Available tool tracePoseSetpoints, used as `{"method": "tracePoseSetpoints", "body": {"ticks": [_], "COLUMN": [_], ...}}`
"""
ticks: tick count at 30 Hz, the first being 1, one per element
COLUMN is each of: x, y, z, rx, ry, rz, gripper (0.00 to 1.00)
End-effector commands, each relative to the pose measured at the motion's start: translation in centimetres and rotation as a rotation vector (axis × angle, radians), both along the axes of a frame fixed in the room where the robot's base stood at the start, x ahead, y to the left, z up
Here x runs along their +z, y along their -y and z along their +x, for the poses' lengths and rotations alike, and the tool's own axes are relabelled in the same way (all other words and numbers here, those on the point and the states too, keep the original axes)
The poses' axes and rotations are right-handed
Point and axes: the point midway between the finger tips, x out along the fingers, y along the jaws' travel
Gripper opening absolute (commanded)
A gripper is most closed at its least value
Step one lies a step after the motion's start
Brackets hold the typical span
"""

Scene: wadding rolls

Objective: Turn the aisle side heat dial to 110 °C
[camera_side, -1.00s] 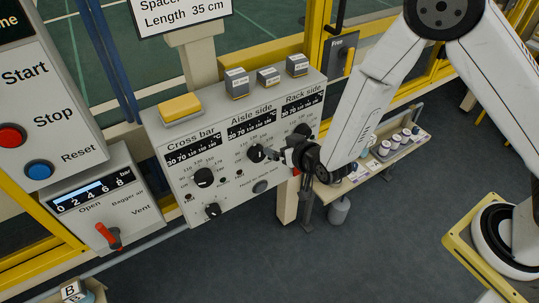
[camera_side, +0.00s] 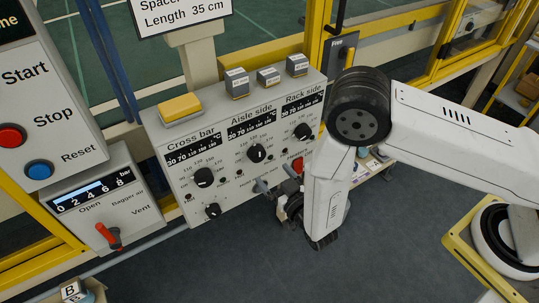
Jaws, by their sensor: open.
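The aisle side heat dial (camera_side: 257,153) is a black knob in the middle of the grey control panel (camera_side: 228,185), under the Aisle side label and its number strip. Its scale numbers are too small to read surely, and I cannot tell its exact setting. My gripper (camera_side: 275,180) is open, below and slightly right of this dial and apart from it. Nothing shows between its fingers. The aisle side dial is in full view.
The cross bar dial (camera_side: 204,177) is to the left and the rack side dial (camera_side: 302,131) to the right. A smaller knob (camera_side: 213,210) sits lower left. A red button (camera_side: 297,165) is close beside my gripper. Small blocks and a yellow block (camera_side: 180,107) stand on the panel top.

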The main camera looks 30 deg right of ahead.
Motion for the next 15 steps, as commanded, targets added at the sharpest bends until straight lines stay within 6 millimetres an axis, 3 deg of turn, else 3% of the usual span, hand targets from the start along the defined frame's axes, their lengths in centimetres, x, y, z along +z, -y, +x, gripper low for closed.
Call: {"method": "tracePoseSetpoints", "body": {"ticks": [15], "x": [0.0], "y": [0.1], "z": [5.1], "rx": [-0.003], "ry": [0.0], "rz": [0.001], "gripper": [1.0]}}
